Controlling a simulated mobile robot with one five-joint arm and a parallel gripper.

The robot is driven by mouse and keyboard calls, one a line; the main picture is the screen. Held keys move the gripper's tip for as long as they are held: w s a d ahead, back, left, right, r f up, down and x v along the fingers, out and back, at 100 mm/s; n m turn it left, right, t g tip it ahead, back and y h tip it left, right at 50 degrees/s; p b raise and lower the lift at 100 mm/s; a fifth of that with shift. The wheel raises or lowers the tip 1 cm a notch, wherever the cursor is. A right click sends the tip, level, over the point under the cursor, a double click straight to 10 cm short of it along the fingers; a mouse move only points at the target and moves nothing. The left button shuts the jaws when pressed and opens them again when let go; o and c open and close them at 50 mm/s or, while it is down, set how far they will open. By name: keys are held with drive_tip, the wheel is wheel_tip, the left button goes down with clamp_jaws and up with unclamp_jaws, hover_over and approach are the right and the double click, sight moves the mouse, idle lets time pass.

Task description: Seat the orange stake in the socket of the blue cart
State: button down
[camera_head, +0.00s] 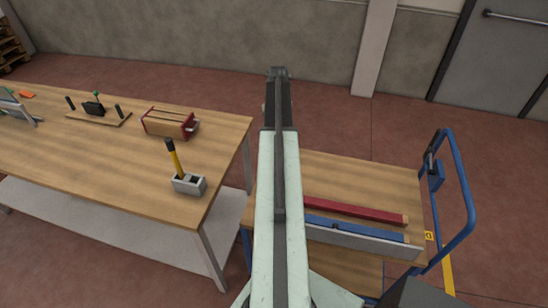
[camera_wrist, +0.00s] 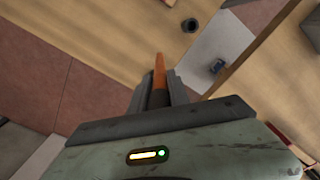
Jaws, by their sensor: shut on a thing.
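My gripper (camera_wrist: 160,98) is shut on the orange stake (camera_wrist: 160,68), which sticks out past the jaws in the wrist view. The stake's lower part is hidden between the jaws. In the head view my arm runs up the middle and hides the stake. The blue cart (camera_head: 461,200) stands at the right, with a wooden deck (camera_head: 370,174) and a blue tube handle. A dark round fitting (camera_wrist: 189,25) sits on a wooden surface ahead of the stake tip, apart from it. I cannot tell whether it is the cart's socket.
The deck carries a red bar (camera_head: 352,210), a blue bar (camera_head: 350,228) and a grey panel (camera_head: 360,241). A workbench (camera_head: 85,160) at left holds a grey block (camera_head: 189,184) with a yellow-handled tool and a red-ended wooden box (camera_head: 168,123). Floor beyond the cart is clear.

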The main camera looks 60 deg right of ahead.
drive_tip(key=w+d+r+n, duration=0.1)
drive_tip(key=w+d, duration=0.5)
drive_tip(key=d, duration=0.2)
wheel_tip(320, 180, down, 10)
drive_tip(key=b, duration=0.9)
drive_tip(key=shift+s+a+f+b, duration=0.15)
drive_tip(key=shift+s+b, duration=0.05)
drive_tip(key=shift+b, duration=0.15)
drive_tip(key=c, duration=1.2)
unclamp_jaws()
drive_tip(key=shift+c, duration=0.2)
wheel_tip(320, 180, up, 12)
drive_tip(key=p, duration=1.2)
drive_tip(key=shift+r, duration=0.2)
